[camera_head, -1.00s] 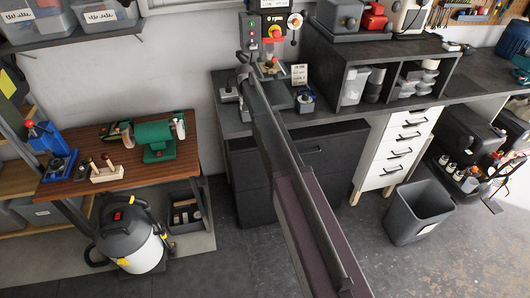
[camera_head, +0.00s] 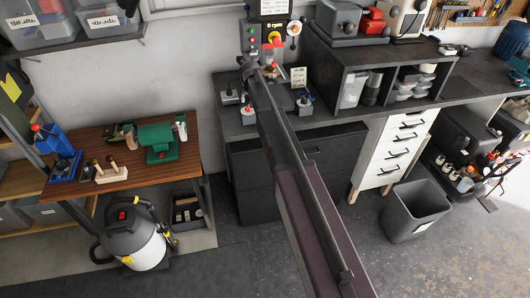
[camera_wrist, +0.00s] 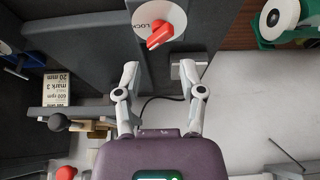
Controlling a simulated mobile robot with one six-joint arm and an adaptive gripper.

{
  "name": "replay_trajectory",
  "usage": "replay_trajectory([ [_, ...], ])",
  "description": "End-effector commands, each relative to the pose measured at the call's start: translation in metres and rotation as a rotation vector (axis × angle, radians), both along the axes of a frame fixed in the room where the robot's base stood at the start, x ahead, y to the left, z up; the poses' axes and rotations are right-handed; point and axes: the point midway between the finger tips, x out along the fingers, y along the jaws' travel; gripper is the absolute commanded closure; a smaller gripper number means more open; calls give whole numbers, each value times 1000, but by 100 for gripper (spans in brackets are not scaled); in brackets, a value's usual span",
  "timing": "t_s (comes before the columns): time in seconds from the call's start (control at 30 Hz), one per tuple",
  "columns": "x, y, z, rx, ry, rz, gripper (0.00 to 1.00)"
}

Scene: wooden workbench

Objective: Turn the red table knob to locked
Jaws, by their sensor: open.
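The red knob (camera_wrist: 163,30) sits in front of a round white dial (camera_wrist: 141,20) at the top of the wrist view. Lettering starting "LOCK" shows to the left of the knob. The knob's narrow end points down and to the left, between the letters and my gripper. My gripper (camera_wrist: 160,70) is open and empty. Its two fingers are spread below the knob in the wrist view, and no contact shows. In the head view my arm reaches to the machine on the dark bench; the fingers and knob are too small to tell there.
A dark grey column runs beside the dial in the wrist view. A black ball handle (camera_wrist: 57,122) and a printed card (camera_wrist: 56,89) lie left of my fingers. A green machine (camera_wrist: 277,18) stands at the upper right. A grey bin (camera_head: 415,211) stands on the floor.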

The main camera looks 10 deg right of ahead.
Motion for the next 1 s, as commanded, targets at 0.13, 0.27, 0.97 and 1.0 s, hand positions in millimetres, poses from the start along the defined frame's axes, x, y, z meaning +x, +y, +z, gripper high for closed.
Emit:
replay_trajectory([
  [0.13,-6,0,17,0,0,0,49],
  [0.27,-11,0,28,0,0,0,49],
  [0.97,-32,0,79,0,0,0,49],
  [1.0,-37,0,73,0,3,0,49],
])
